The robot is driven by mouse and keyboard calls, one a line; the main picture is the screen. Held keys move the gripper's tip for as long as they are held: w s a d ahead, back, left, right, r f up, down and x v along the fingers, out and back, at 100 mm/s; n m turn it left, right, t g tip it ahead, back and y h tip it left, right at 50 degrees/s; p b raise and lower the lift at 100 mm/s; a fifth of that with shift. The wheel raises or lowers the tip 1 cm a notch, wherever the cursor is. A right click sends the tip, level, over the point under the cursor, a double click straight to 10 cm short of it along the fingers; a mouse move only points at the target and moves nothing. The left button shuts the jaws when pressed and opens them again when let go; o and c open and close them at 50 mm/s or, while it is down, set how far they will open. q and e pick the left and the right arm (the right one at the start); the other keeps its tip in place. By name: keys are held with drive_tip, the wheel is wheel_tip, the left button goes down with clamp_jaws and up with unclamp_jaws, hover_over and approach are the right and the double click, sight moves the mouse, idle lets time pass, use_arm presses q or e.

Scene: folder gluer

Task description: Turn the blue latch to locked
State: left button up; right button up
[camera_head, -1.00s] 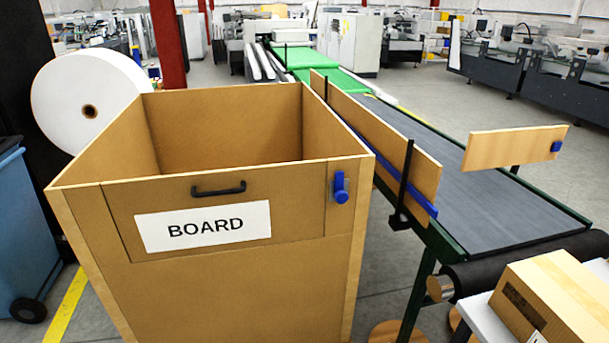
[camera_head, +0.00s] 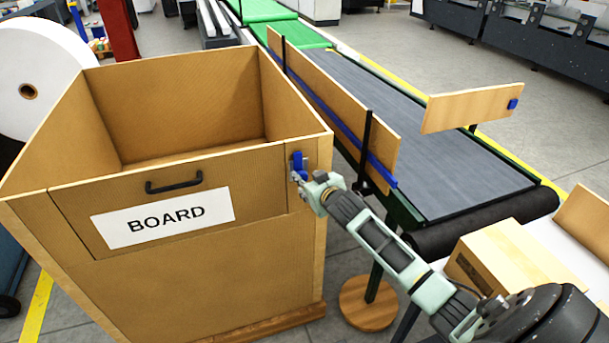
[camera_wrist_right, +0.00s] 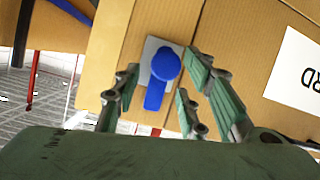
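The blue latch (camera_head: 298,163) is on the front of the cardboard-brown BOARD bin (camera_head: 200,262), near the top right corner, beside the flap (camera_head: 100,215) with the black handle. In the right wrist view the latch (camera_wrist_right: 162,75) has a round knob and a lever on a grey plate. Its lever runs down from the knob in that view. My right gripper (camera_head: 304,180) is at the latch, partly covering it in the head view. In the wrist view its fingers (camera_wrist_right: 155,90) are apart, one on each side of the lever, with gaps visible. My left gripper is not in view.
A conveyor (camera_head: 420,150) with upright wooden guide boards runs right of the bin. A cardboard box (camera_head: 505,255) sits on a white surface at the lower right, near my right arm. A large white roll (camera_head: 45,75) stands at the left.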

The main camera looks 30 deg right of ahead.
sight(305, 176)
drive_tip(key=shift+x, duration=1.55)
drive_tip(key=shift+c, duration=0.3)
clamp_jaws()
